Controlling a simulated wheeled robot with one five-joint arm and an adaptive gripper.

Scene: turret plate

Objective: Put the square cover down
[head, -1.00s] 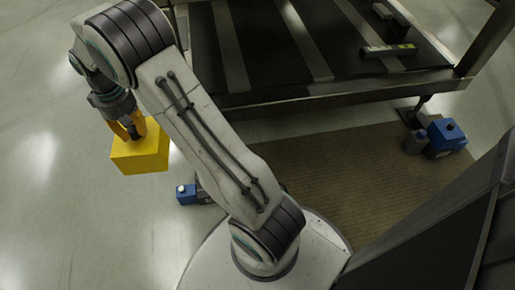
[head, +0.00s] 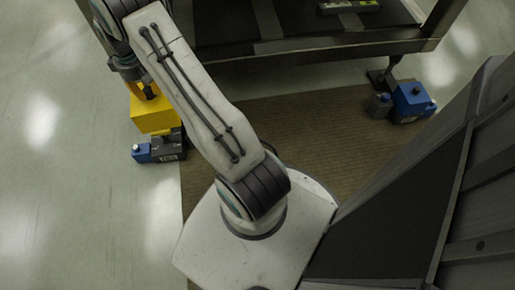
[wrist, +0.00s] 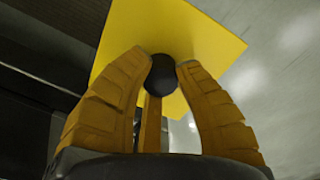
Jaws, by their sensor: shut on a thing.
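The square cover (head: 153,116) is a yellow box-like piece with a dark round knob on top. It hangs from my gripper (head: 148,92) at the left of the head view, next to the table's left corner. In the wrist view my gripper's orange fingers (wrist: 163,75) are shut on the dark knob (wrist: 161,72), and the yellow top of the cover (wrist: 205,40) spreads out beyond them. In the head view my arm partly hides the fingers. I cannot tell how high the cover is above what lies below it.
A blue and dark grey foot unit (head: 160,150) sits on the floor just below the cover in the picture. A similar blue unit (head: 408,100) stands at the right. A dark table (head: 310,52) spans the back, with a brown mat (head: 310,125) under it. Open floor (head: 60,200) lies left.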

